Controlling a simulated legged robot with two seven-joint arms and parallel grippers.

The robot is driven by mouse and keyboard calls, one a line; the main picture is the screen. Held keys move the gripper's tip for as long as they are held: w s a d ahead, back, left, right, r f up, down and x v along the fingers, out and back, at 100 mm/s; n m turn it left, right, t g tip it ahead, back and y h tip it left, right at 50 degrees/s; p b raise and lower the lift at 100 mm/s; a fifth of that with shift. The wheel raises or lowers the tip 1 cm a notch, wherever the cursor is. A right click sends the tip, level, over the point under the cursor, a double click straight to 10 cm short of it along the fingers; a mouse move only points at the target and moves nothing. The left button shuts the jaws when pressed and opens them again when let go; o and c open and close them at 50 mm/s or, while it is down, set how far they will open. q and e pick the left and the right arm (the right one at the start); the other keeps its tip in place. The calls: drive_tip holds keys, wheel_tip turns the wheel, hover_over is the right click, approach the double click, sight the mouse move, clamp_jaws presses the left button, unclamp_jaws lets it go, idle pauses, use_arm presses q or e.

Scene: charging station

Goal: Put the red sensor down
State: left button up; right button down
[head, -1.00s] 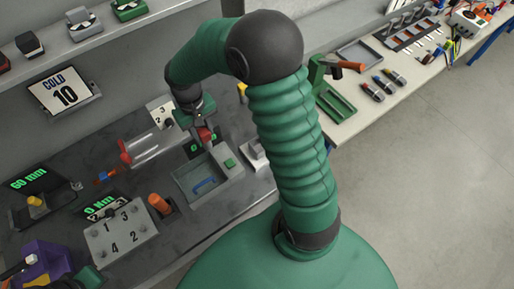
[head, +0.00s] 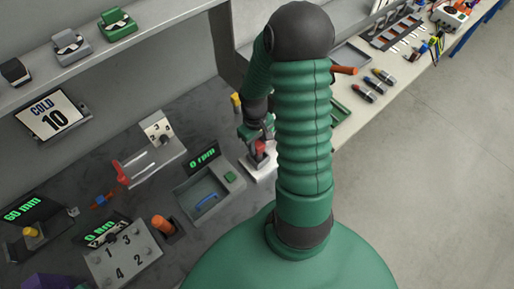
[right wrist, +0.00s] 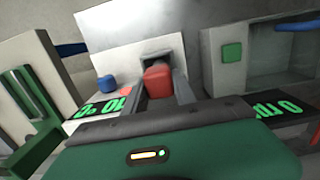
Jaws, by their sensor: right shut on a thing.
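The red sensor (head: 260,147) is a small red block held in my right gripper (head: 257,152) over the grey metal stand at the right end of the dark bench. In the right wrist view the red sensor (right wrist: 158,80) sits between the two fingers of my shut right gripper (right wrist: 160,88). A pale panel with a dark square opening (right wrist: 156,57) is right behind it. Whether the sensor touches the stand or opening cannot be told. My left gripper cannot be made out.
A grey tray (head: 183,194) with a blue handle and a green button stands left of my right gripper. A green "0 rpm" display (head: 202,154) is behind it. A blue knob (right wrist: 105,82) is near the sensor. An orange knob (head: 161,223) stands further left.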

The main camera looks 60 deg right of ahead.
drive_tip(key=shift+w+d+f, duration=0.15)
drive_tip(key=shift+f, duration=0.7)
drive_tip(key=c, duration=1.3)
unclamp_jaws()
drive_tip(key=r, duration=1.2)
drive_tip(key=shift+w+r+p, duration=0.15)
drive_tip(key=shift+w+p, duration=0.15)
drive_tip(key=w+a+n+t, duration=0.1)
drive_tip(key=w+a, duration=0.1)
drive_tip(key=a, duration=0.9)
drive_tip(key=w+a+n+t, duration=0.2)
drive_tip(key=a, duration=0.8)
drive_tip(key=shift+w+a, duration=0.2)
drive_tip(key=shift+a, duration=0.15)
drive_tip(key=shift+d+f, duration=0.2)
drive_tip(key=shift+d, duration=0.15)
